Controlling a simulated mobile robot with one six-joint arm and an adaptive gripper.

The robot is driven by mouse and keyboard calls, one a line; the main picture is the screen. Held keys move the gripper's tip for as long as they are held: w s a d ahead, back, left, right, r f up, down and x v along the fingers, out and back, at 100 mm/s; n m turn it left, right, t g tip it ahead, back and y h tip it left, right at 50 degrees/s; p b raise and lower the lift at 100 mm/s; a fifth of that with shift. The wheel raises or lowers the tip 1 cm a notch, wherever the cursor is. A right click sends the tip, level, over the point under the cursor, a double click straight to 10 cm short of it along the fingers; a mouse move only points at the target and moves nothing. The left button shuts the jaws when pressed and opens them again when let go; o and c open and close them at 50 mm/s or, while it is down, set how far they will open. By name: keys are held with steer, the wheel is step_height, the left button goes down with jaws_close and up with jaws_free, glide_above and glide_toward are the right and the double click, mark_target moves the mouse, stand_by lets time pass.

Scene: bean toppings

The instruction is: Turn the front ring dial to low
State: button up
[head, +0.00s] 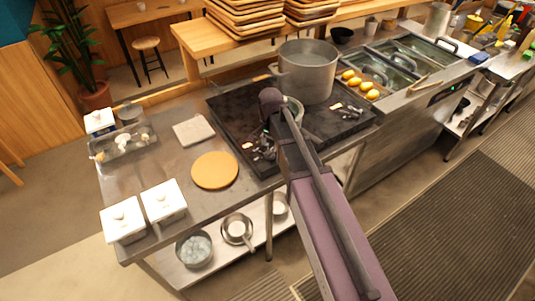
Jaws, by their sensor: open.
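The black stove top (224,101) lies on the steel counter. A dark cluster of small parts with metallic glints (264,151) sits near its front left edge, beside my arm. A similar cluster (348,109) sits near the right front. Each has a small orange and white mark beside it. I cannot tell which parts are the front ring dial or how it is set. My arm rises from the bottom and crosses over the front of the stove, covering part of it.
A large grey pot (307,73) stands at the back of the stove. An orange round board (214,170), a pale square (193,130) and white lidded containers (164,201) are left of it. Yellow items (361,84) lie to the right. Clear floor lies at the lower right.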

mark_target(270, 151)
steer(key=shift+f+b, duration=1.4)
steer(key=shift+f, duration=0.3)
